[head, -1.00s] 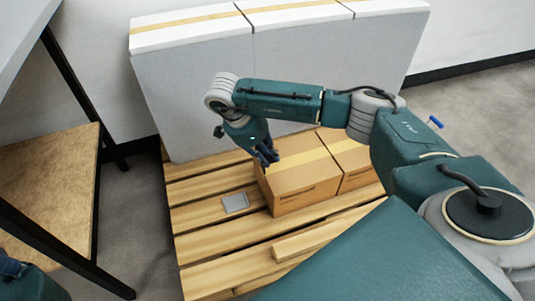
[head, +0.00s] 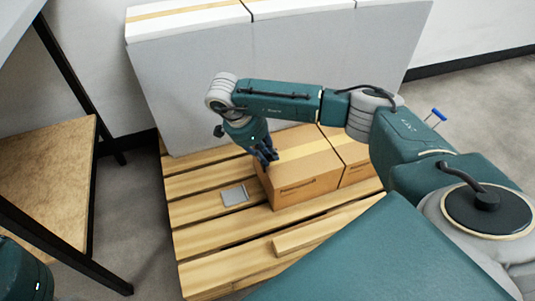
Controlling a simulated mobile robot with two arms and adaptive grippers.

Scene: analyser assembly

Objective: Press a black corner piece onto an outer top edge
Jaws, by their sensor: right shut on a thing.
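My right gripper (head: 265,158) reaches down at the back left top edge of the nearer cardboard box (head: 305,190). It is shut on a small dark thing, the black corner piece as far as I can tell; its shape blends with the dark fingers. The fingertips are at or just above the box's top edge; I cannot tell whether the piece touches the cardboard. The box has a tan tape strip along its top and stands on a wooden pallet (head: 220,250). My left gripper is out of view.
A second cardboard box (head: 352,150) adjoins the first on the right. Tall grey packages (head: 200,90) with white tops stand behind. A small grey plate (head: 234,195) lies on the pallet. A black-framed table with a wooden shelf (head: 50,180) is at left.

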